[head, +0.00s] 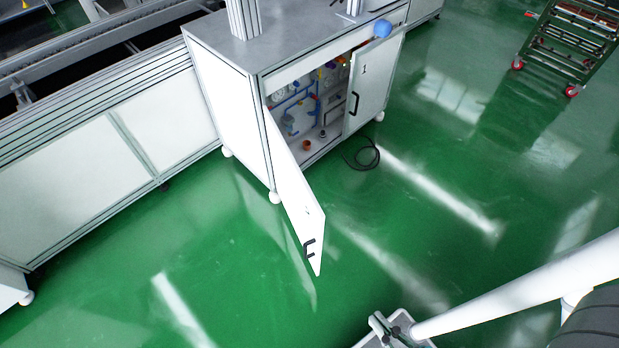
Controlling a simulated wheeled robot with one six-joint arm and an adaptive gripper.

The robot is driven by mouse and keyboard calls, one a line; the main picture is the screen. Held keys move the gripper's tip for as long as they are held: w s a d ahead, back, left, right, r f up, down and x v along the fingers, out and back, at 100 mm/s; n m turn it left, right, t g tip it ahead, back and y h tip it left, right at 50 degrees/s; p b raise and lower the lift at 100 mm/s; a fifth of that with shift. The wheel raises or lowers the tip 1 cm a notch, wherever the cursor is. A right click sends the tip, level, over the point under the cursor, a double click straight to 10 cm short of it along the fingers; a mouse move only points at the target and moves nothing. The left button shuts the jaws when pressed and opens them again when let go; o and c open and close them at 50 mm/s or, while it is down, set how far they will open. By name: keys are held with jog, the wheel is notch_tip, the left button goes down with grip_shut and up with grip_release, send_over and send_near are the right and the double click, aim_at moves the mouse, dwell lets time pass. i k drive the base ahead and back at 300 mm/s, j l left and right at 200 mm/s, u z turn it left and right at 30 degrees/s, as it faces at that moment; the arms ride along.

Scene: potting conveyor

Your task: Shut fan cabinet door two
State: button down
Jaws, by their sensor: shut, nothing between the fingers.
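The grey-topped white cabinet (205,75) stands at the upper middle. Its left door (300,205) is swung wide open toward me, with a black handle (309,248) near its free end; its marking is too small to read. The right door (374,78), which seems marked 1, stands ajar and has a black handle (354,103). My gripper (381,326) is small at the bottom edge, at the end of my white arm. It is shut and empty, well apart from both doors, and partly hard to make out.
Pipes and fittings (310,105) show inside the cabinet. A black hose (362,155) lies on the floor before the right door. A conveyor (90,130) runs left; a wheeled rack (570,40) stands upper right. Green floor between is clear.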

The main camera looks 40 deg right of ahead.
aim_at(308, 219)
jog(key=j+z, duration=0.35)
jog(key=j, duration=0.2)
jog(key=j+z, duration=0.35)
jog(key=j, duration=0.2)
jog(key=j+u, duration=0.35)
